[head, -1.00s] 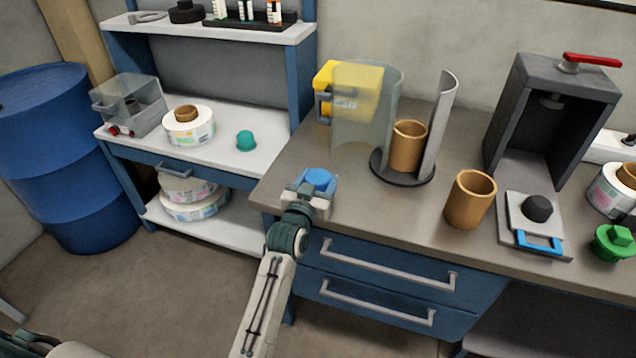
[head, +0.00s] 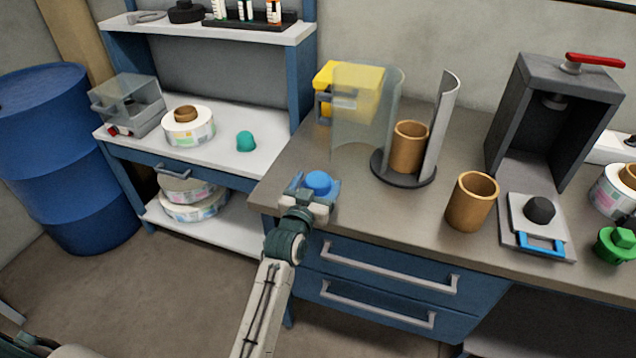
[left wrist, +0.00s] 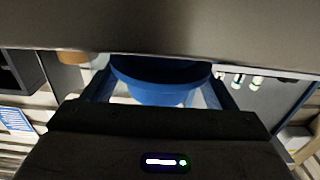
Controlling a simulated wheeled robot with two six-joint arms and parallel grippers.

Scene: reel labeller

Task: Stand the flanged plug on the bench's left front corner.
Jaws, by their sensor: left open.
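The blue flanged plug (head: 319,182) is at the bench's left front corner, with its rounded top showing in the head view. My left gripper (head: 314,190) is open around it, with one finger on each side. In the left wrist view the plug (left wrist: 160,85) fills the space between the open fingers (left wrist: 155,98). Its lower part is hidden by the gripper in the head view, so I cannot tell exactly how its base meets the bench (head: 330,145). My right gripper is not in view.
A clear curved guard (head: 362,110) and a brown core (head: 408,148) on a dark disc stand behind to the right. Another brown core (head: 470,202), a press (head: 552,110) and a green knobbed part (head: 617,244) are farther right. Bench around the gripper is clear.

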